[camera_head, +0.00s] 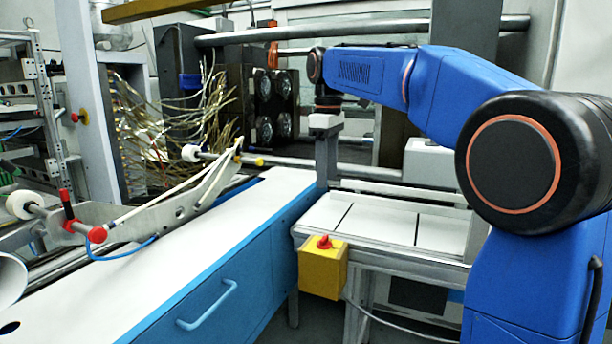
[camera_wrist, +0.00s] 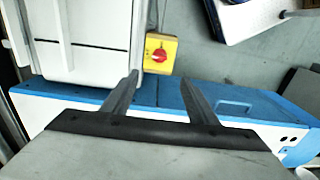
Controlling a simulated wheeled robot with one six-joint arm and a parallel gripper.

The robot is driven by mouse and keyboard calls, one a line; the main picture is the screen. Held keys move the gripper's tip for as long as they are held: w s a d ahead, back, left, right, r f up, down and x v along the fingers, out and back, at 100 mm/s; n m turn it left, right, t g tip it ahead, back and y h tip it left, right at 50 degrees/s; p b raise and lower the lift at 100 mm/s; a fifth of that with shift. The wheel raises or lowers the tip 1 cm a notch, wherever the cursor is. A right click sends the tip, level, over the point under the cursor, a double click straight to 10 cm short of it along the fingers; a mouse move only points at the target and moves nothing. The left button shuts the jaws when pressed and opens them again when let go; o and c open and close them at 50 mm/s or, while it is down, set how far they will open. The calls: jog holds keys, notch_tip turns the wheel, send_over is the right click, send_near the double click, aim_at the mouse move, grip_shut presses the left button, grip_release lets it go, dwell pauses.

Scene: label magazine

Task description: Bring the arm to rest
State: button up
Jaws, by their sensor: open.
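My blue arm (camera_head: 455,85) reaches in from the right in the head view, raised and bent, with its wrist above the far end of the white work surface. My gripper (camera_wrist: 158,78) shows in the wrist view with its two grey fingers spread apart. Nothing is between them. The fingers point toward the blue and white cabinet and the yellow box, seen from above. In the head view the fingers are hard to tell from the grey parts below the wrist.
A white-topped blue cabinet (camera_head: 236,290) runs along the left. Loose wires (camera_head: 145,120) hang at the back. A metal bracket with red knobs (camera_head: 150,214) stands at the left.

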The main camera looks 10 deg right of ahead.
jog(key=s+d+f+m+t, duration=0.1)
jog(key=s+f+m, duration=0.1)
jog(key=s, duration=0.4)
jog(key=s+d+f+m, duration=0.2)
jog(key=s+f, duration=0.2)
jog(key=s, duration=0.2)
jog(key=s+d+f+m+t, duration=0.1)
jog(key=s+d+f, duration=0.1)
jog(key=s, duration=0.4)
jog(key=shift+s+f+m+t, duration=0.3)
jog(key=shift+s+f+m, duration=0.1)
jog(key=shift+f, duration=0.45)
jog(key=s+f+m, duration=0.1)
jog(key=s+f, duration=0.3)
jog(key=f, duration=0.1)
jog(key=s+d+f+m+t, duration=0.1)
jog(key=s+f+m, duration=0.1)
jog(key=s+f, duration=0.3)
jog(key=s+d+f+m+t, duration=0.1)
jog(key=s+f+m, duration=0.1)
jog(key=s+f, duration=0.3)
jog(key=shift+s+d+f, duration=0.15)
jog(key=shift+s+f, duration=0.05)
jog(key=shift+f, duration=0.4)
jog(key=shift+c, duration=0.3)
